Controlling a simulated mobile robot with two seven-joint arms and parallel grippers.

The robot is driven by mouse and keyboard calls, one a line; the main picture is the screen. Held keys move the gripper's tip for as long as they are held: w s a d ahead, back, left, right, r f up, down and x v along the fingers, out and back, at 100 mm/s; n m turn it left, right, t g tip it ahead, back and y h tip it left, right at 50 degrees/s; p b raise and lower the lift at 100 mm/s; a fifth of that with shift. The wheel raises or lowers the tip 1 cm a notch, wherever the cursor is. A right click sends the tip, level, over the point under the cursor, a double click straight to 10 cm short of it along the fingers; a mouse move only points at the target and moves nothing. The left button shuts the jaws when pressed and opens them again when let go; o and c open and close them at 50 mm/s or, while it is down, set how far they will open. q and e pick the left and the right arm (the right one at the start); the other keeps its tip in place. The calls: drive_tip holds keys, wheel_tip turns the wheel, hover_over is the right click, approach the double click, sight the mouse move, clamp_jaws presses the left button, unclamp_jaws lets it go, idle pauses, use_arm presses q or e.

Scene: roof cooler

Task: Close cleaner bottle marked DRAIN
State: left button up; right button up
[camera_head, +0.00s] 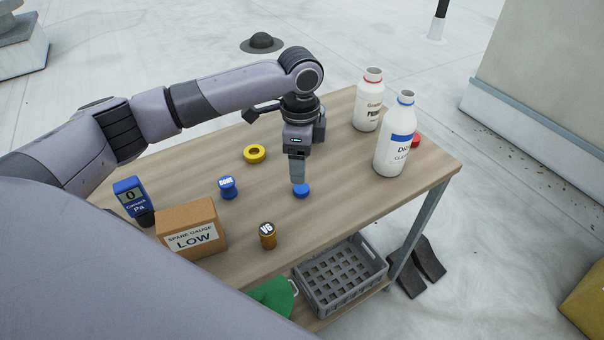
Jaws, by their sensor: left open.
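The white bottle with a blue band marked DR... (395,140) stands upright and uncapped near the right end of the table; its neck shows a blue ring. A blue cap (302,191) lies on the table left of the bottle. My left gripper (299,182) points straight down at the blue cap, its fingertips right over or around it; I cannot tell if they touch. The gripper is open. My right gripper is not in view.
A yellow ring (255,153), a blue DONE piece (228,187), a V6 piece (267,236), a LOW box (190,229) and a blue gauge (132,196) occupy the table (345,195).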

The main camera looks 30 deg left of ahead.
sight(302, 188)
use_arm(q)
drive_tip(key=shift+w+r, duration=0.1)
idle(0.3)
drive_tip(key=shift+f, duration=0.95)
wheel_tip(302, 188, down, 5)
drive_tip(key=shift+d+f, duration=0.15)
drive_tip(key=c, duration=1.1)
